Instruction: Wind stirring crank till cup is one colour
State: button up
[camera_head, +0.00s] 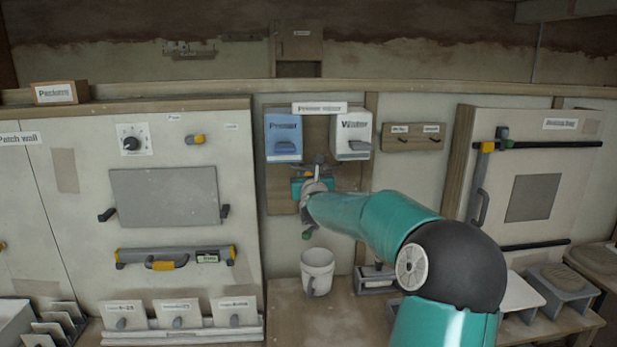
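A white cup (317,268) with a handle stands upright on the wooden bench, below the mixing station. Its contents are too small and dark to tell their colour. The station has a blue box (284,137) at left and a white box labelled like "Water" (351,135) at right. My teal arm reaches from the lower right to the station. My gripper (312,187) is at the mechanism under the two boxes, above the cup. The crank cannot be made out clearly there; my gripper and arm cover much of it. Whether the fingers are closed is not visible.
At left a panel holds a dial (131,140), a grey plate (165,197) and a yellow-ended level (175,256). At right a board carries a grey square (533,198) and black rails. A small block (376,278) stands right of the cup. Bench left of the cup is clear.

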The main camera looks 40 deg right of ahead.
jog(key=c, duration=0.6)
jog(key=shift+a+f, duration=0.1)
jog(key=shift+f, duration=0.05)
